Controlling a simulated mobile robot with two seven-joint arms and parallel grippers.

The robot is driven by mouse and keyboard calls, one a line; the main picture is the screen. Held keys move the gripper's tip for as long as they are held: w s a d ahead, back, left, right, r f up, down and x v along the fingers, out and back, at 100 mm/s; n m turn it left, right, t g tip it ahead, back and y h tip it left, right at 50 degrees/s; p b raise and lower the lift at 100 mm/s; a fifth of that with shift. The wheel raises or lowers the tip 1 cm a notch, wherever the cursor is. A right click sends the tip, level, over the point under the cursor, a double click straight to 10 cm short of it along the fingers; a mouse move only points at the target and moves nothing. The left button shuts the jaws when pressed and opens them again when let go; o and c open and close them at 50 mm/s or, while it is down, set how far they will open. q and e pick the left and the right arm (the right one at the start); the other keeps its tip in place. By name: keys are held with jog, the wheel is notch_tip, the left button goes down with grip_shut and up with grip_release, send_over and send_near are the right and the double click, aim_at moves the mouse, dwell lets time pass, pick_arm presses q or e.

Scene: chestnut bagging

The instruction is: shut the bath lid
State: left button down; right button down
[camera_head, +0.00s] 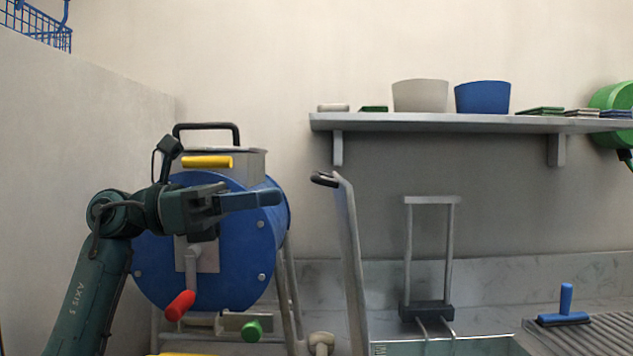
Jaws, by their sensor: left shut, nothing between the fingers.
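My left gripper (272,198) is shut and empty. It points right, in front of the upper part of a blue drum (165,272), and its arm hides part of the drum face. I cannot tell whether it touches the drum. The drum has a grey box-like top (252,160), a black loop handle (207,126), a yellow bar (207,162) and a red-gripped crank (180,305). A pale basin (450,346) shows only its upper edge at the bottom. No part is clearly recognisable as the bath lid. My right gripper is not in view.
A grey upright frame (432,200) with a black block stands behind the basin. A pale bent lever (347,240) rises right of the drum. A wall shelf (450,122) holds a grey pot (420,95) and a blue pot (482,97).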

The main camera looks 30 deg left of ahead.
aim_at(342, 188)
pick_arm(q)
jog(key=p+x, duration=0.1)
jog(key=x, duration=0.5)
jog(key=shift+d+r+p, duration=0.1)
jog(key=shift+r+p, duration=0.05)
jog(key=shift+p, duration=0.2)
jog(key=shift+w+d, duration=0.35)
jog(key=shift+d, duration=0.15)
